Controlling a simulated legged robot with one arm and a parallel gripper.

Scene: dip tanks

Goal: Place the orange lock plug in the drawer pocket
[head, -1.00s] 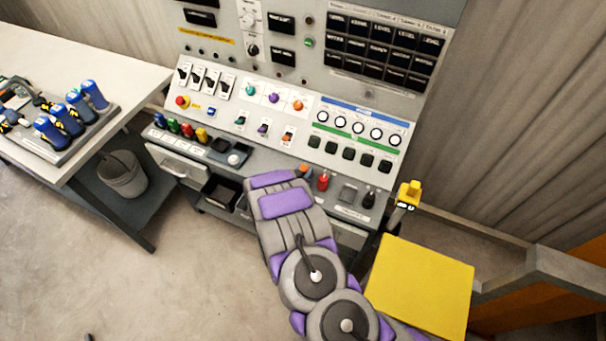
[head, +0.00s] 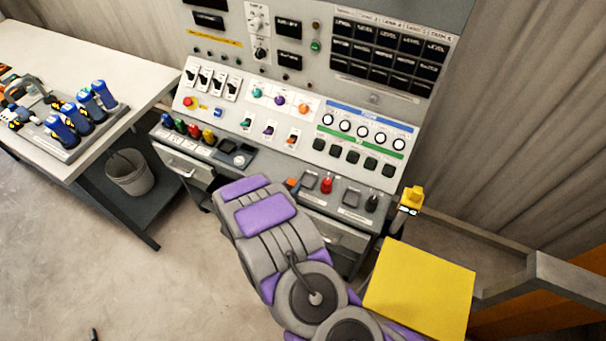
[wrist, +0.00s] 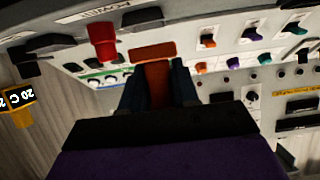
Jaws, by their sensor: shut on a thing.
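The orange lock plug (wrist: 153,51) sits between the fingers of my gripper (wrist: 157,88), which is shut on it, in the wrist view. In the head view a bit of the orange plug (head: 292,186) shows past the edge of my arm, near the console's front ledge. My gripper itself is hidden behind my arm there. An open drawer (head: 187,166) juts from the console's left front; my arm covers much of its right side, and I cannot see a pocket clearly.
An empty square seat (head: 310,178) lies left of the red plug (head: 327,184) on the ledge; a black plug (head: 372,203) stands further right. A yellow block (head: 420,288) stands at right. A workbench (head: 110,70) and bucket (head: 130,172) are at left.

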